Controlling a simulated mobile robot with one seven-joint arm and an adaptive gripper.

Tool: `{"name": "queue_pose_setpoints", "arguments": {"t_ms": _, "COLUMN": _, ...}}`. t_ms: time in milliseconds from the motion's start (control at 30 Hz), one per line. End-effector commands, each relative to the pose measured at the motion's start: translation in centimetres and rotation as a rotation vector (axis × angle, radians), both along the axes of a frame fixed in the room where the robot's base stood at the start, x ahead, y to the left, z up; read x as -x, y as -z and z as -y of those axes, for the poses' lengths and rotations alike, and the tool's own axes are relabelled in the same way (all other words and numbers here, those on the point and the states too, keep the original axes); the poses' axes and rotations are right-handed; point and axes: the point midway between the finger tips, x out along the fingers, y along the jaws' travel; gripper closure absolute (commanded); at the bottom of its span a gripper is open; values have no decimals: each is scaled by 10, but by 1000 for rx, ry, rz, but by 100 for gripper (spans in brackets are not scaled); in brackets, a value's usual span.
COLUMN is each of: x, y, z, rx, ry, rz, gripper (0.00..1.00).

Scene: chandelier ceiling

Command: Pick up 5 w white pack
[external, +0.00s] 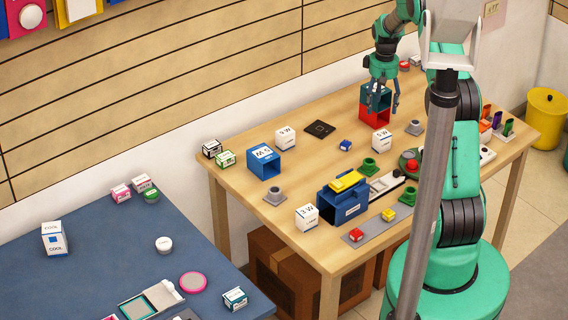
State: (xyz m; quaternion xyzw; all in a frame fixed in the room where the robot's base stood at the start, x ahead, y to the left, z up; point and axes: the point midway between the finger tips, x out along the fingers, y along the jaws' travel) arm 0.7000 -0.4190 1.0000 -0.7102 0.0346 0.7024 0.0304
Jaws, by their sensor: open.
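Three white packs with dark lettering stand on the wooden table. One white pack (285,139) is at the back left, and its label seems to read 5 W. Another white pack (381,142) is near the table's middle, and its label also looks like 5 W. A third white pack (307,218) is at the front left and seems to read 3 W. The small print is hard to read. My gripper (384,103) is open, pointing down at a red and blue open box (375,117), beyond the middle pack. Nothing shows between its fingers.
A blue M 5 box (264,162), a dark square plate (319,129) and a small blue block (345,146) lie around the packs. A blue device with a yellow top (345,200) stands near the front pack. A blue table (90,260) is at the left.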

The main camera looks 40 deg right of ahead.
Motion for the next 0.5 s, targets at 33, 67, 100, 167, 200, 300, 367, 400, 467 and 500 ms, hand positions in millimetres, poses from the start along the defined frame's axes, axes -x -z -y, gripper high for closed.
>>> {"name": "queue_pose_setpoints", "arguments": {"t_ms": 33, "x": 0, "y": 8, "z": 6, "rx": -2, "ry": 2, "rz": -5, "gripper": 34}}
{"name": "queue_pose_setpoints", "arguments": {"t_ms": 67, "x": 1, "y": 12, "z": 9, "rx": -4, "ry": 2, "rz": -7, "gripper": 34}}
{"name": "queue_pose_setpoints", "arguments": {"t_ms": 100, "x": 1, "y": 15, "z": 12, "rx": -5, "ry": 2, "rz": -8, "gripper": 34}}
{"name": "queue_pose_setpoints", "arguments": {"t_ms": 167, "x": 1, "y": 19, "z": 14, "rx": -6, "ry": 2, "rz": -9, "gripper": 34}}
{"name": "queue_pose_setpoints", "arguments": {"t_ms": 200, "x": 1, "y": 21, "z": 15, "rx": -7, "ry": 2, "rz": -10, "gripper": 34}}
{"name": "queue_pose_setpoints", "arguments": {"t_ms": 300, "x": 1, "y": 22, "z": 16, "rx": -7, "ry": 2, "rz": -11, "gripper": 34}}
{"name": "queue_pose_setpoints", "arguments": {"t_ms": 367, "x": 1, "y": 22, "z": 16, "rx": -7, "ry": 2, "rz": -11, "gripper": 34}}
{"name": "queue_pose_setpoints", "arguments": {"t_ms": 400, "x": 1, "y": 22, "z": 16, "rx": -7, "ry": 2, "rz": -11, "gripper": 34}}
{"name": "queue_pose_setpoints", "arguments": {"t_ms": 467, "x": 1, "y": 22, "z": 15, "rx": -7, "ry": 2, "rz": -11, "gripper": 34}}
{"name": "queue_pose_setpoints", "arguments": {"t_ms": 500, "x": 1, "y": 22, "z": 15, "rx": -7, "ry": 2, "rz": -11, "gripper": 34}}
